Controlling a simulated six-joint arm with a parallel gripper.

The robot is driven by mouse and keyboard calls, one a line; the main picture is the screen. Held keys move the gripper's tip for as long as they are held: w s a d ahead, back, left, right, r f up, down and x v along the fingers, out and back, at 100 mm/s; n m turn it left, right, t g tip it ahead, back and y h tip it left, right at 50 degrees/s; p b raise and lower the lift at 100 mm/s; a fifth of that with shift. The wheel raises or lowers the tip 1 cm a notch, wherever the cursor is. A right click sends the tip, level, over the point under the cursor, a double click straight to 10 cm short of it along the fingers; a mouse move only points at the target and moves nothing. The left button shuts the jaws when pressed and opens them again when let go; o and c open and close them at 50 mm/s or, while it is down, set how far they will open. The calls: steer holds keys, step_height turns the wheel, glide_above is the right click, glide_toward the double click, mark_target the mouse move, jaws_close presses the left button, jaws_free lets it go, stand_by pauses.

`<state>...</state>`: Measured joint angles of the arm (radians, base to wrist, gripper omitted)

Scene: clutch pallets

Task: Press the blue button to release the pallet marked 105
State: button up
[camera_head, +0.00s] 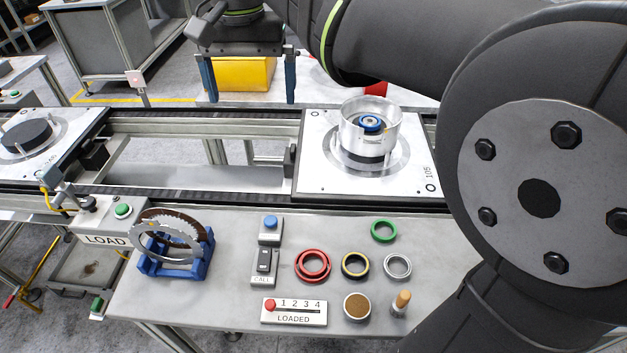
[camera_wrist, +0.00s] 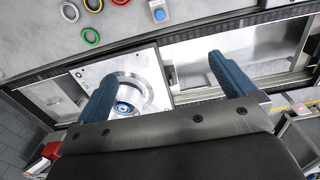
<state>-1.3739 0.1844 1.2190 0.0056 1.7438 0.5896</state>
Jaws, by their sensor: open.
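The blue button (camera_head: 270,223) sits on a small grey box on the bench, above a CALL switch; it also shows at the top of the wrist view (camera_wrist: 159,14). The pallet marked 105 (camera_head: 312,172) stands on the conveyor, carrying a metal housing (camera_head: 352,130) with a blue-ringed centre. The pallet also shows in the wrist view (camera_wrist: 143,60), partly hidden by a finger. My gripper (camera_head: 251,100) is open, its two blue fingers apart with nothing between them, beyond the conveyor and away from the button. Its fingers also show in the wrist view (camera_wrist: 161,66).
Red (camera_head: 313,265), yellow-black (camera_head: 355,265), silver (camera_head: 397,266) and green (camera_head: 384,231) rings lie right of the button. A blue stand (camera_head: 175,262) with toothed discs is left. A LOADED counter (camera_head: 294,311) is in front. Another pallet (camera_head: 65,125) is at far left.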

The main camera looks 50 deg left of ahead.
steer(key=shift+r, duration=0.55)
